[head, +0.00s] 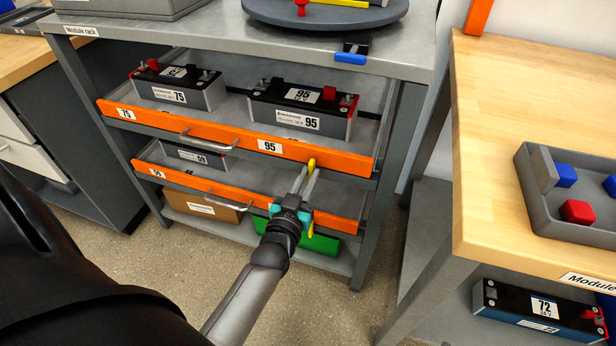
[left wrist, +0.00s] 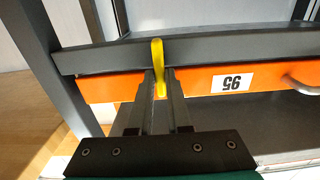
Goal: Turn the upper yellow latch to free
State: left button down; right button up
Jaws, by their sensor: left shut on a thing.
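The upper yellow latch (head: 311,163) is on the orange front of the upper drawer (head: 230,133), to the right of the 95 label. It looks upright in the head view. In the left wrist view the yellow latch (left wrist: 157,52) shows between the fingers, against the orange front and grey rail. My left gripper (head: 307,178) is shut on this latch, its fingers reaching up from below. The fingers (left wrist: 158,88) hide part of the latch. The lower yellow latch (head: 311,224) shows partly behind the gripper, on the lower drawer. My right gripper is not in view.
The upper drawer has a metal handle (head: 208,142) and holds black-and-grey battery modules (head: 303,108). The lower drawer front (head: 222,190) sits just beneath. A wooden bench (head: 520,90) with a grey tray (head: 588,232) stands at the right. Open floor lies in front of the rack.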

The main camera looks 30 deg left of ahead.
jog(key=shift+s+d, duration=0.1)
pick_arm(q)
jog(key=shift+a+n+p, duration=0.1)
jog(key=shift+n+p, duration=0.25)
jog(key=shift+n, duration=0.05)
jog(key=n, duration=0.5)
jog(key=a+f+n, duration=0.1)
jog(key=n, duration=0.5)
jog(key=a+f+n, duration=0.1)
jog(key=n, duration=0.5)
jog(key=shift+s+f, duration=0.2)
jog(key=shift+s, duration=0.1)
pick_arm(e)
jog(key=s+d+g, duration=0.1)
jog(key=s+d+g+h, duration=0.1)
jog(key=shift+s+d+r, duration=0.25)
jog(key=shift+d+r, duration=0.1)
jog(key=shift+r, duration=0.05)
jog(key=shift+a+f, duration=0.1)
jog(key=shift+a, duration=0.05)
